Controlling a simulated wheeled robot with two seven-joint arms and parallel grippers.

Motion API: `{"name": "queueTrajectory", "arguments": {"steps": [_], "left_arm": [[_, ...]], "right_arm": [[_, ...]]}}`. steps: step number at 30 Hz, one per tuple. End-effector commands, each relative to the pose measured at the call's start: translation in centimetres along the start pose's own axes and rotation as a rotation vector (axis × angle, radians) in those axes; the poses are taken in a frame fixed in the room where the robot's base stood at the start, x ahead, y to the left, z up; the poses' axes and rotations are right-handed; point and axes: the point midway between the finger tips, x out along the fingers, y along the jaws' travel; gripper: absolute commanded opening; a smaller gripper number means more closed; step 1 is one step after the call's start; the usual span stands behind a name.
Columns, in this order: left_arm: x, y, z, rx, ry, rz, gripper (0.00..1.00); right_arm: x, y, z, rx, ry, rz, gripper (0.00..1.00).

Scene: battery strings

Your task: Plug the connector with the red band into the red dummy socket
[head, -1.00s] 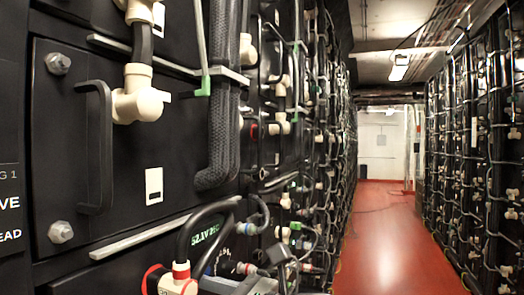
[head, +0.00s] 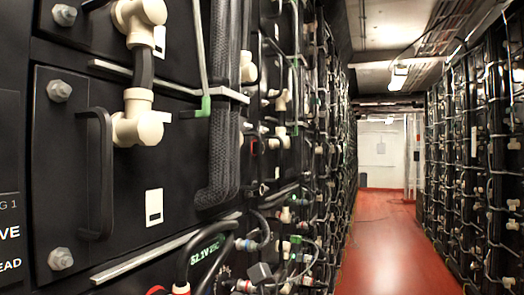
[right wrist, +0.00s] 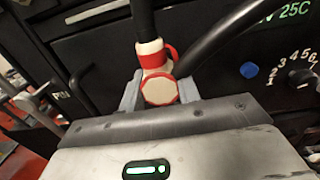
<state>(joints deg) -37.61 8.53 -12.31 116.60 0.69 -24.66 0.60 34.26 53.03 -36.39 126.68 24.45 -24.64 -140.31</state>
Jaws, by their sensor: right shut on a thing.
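The connector with the red band (right wrist: 152,47) is cream and red with a black cable rising from it, in the right wrist view. My right gripper (right wrist: 158,92) is shut on it, with a grey finger on each side. The connector's top also shows at the bottom edge of the head view (head: 181,290), mostly cut off. A red curved piece (head: 155,291) shows just left of it; I cannot tell whether this is the red dummy socket. My left gripper is not in view.
A black battery panel with a handle (head: 97,175) and cream pipe elbows (head: 137,128) fills the left. Cables hang close by. A blue knob (right wrist: 249,70) and a numbered dial (right wrist: 301,77) are right of the held connector. The red floor aisle (head: 390,245) is clear.

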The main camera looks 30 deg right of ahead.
Motion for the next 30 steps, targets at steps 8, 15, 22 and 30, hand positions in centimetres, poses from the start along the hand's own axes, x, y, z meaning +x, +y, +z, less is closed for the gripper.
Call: {"name": "queueTrajectory", "arguments": {"steps": [8, 15, 22, 30], "left_arm": [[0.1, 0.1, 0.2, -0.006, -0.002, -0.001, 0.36], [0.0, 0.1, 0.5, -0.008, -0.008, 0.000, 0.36], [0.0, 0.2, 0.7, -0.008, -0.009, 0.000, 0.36], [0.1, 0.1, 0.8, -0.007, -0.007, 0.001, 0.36]], "right_arm": [[-0.7, 0.0, 0.0, -0.002, 0.000, -0.001, 0.05], [-1.3, 0.0, 0.0, -0.003, 0.000, -0.001, 0.05], [-1.9, 0.0, 0.0, -0.002, 0.000, 0.000, 0.05], [-2.6, 0.0, 0.1, -0.001, -0.001, 0.000, 0.05]]}}
